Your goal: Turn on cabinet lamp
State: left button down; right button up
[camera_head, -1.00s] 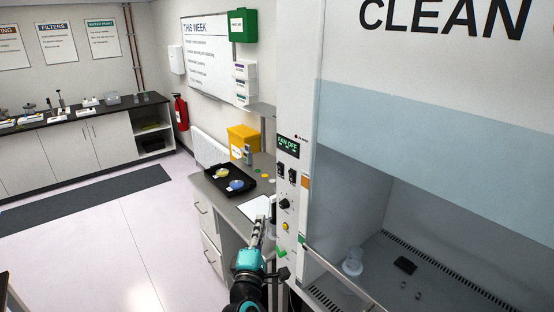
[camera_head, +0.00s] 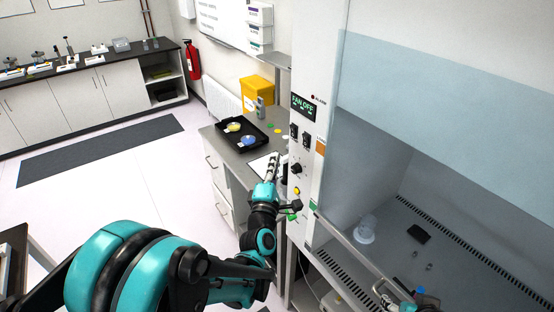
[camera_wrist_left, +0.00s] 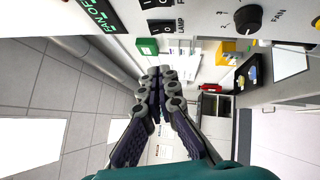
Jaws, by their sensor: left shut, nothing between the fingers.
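The cabinet's control panel (camera_head: 301,150) carries a lit FAN OFF display (camera_head: 303,106), two dark rocker switches (camera_head: 306,140), a black knob (camera_head: 296,169) and a yellow button (camera_head: 297,190). In the left wrist view, the switch labelled LAMP (camera_wrist_left: 160,27) is at the top, near the FAN knob (camera_wrist_left: 248,18). My left gripper (camera_head: 273,160) is shut and empty, just left of the panel and apart from the switches. Its closed fingers (camera_wrist_left: 163,78) also show in the left wrist view, below the LAMP switch.
A glass sash (camera_head: 430,130) covers the cabinet's upper opening; a clear container (camera_head: 365,229) stands inside. Left of the panel, a counter holds a black tray (camera_head: 262,150) with dishes and a yellow box (camera_head: 257,96). Open floor (camera_head: 150,190) lies to the left.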

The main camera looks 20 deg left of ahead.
pick_arm(q)
jog(key=p, duration=0.1)
send_near(291, 128)
jog(key=w+a, duration=0.3)
jog(key=w+d, duration=0.1)
jog(key=w+d+r, duration=0.1)
jog(key=shift+w+p, duration=0.4)
jog(key=shift+w+d+r, duration=0.1)
jog(key=shift+w+r, duration=0.05)
jog(key=shift+r, duration=0.05)
